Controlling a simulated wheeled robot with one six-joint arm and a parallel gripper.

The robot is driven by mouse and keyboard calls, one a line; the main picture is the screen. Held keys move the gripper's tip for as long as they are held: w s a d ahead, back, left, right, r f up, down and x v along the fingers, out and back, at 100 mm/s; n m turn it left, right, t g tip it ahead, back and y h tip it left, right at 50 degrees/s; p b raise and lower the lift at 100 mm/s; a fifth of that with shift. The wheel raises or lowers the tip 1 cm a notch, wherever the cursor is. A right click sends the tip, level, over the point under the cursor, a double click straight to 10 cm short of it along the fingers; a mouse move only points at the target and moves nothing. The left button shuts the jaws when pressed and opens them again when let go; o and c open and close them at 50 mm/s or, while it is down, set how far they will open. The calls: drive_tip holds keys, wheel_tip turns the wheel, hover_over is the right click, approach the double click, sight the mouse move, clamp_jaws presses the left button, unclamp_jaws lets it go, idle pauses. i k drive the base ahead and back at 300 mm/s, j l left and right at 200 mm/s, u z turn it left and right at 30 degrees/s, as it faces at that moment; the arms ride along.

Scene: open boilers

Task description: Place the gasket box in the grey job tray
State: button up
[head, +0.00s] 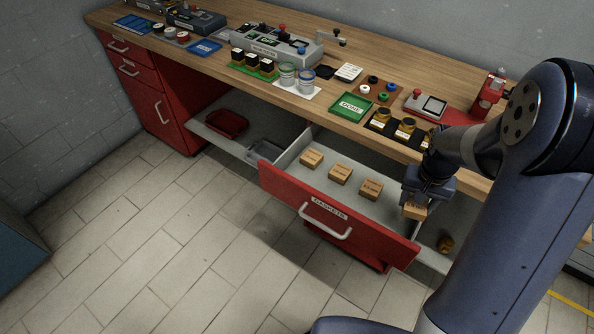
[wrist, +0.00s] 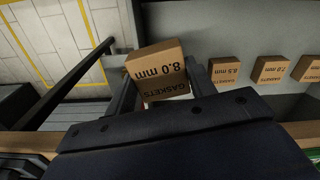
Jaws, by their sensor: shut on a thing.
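My gripper (head: 416,200) is shut on a brown cardboard gasket box (head: 414,211). In the wrist view the held box (wrist: 157,70) reads "GASKETS 8.0 mm" and sits tilted between the two fingers. It is held over the right end of the open red drawer (head: 322,214), which is labelled "GASKETS". A grey tray (head: 265,151) sits on the low shelf under the bench, left of the drawer and partly hidden behind it. Its inside looks empty from what shows.
Three similar boxes stand in the drawer, one of them in its middle (head: 340,174). A red tray (head: 227,124) lies on the shelf left of the grey one. A small round brown item (head: 445,244) lies right of the drawer. The benchtop above is crowded with parts, including a green tray (head: 351,107).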

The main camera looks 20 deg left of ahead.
sight(270, 161)
drive_tip(key=i+j, duration=0.1)
drive_tip(key=j, duration=0.4)
drive_tip(key=i+j, duration=0.1)
drive_tip(key=j, duration=0.35)
drive_tip(key=i+j, duration=0.1)
drive_tip(key=j, duration=0.4)
drive_tip(key=i+j, duration=0.15)
drive_tip(key=j, duration=0.35)
drive_tip(key=i+j, duration=0.1)
drive_tip(key=j, duration=0.4)
drive_tip(key=i+j, duration=0.1)
drive_tip(key=j, duration=0.35)
drive_tip(key=i+j, duration=0.1)
drive_tip(key=j, duration=0.4)
drive_tip(key=i+j, duration=0.1)
drive_tip(key=j, duration=0.4)
drive_tip(key=z, duration=0.05)
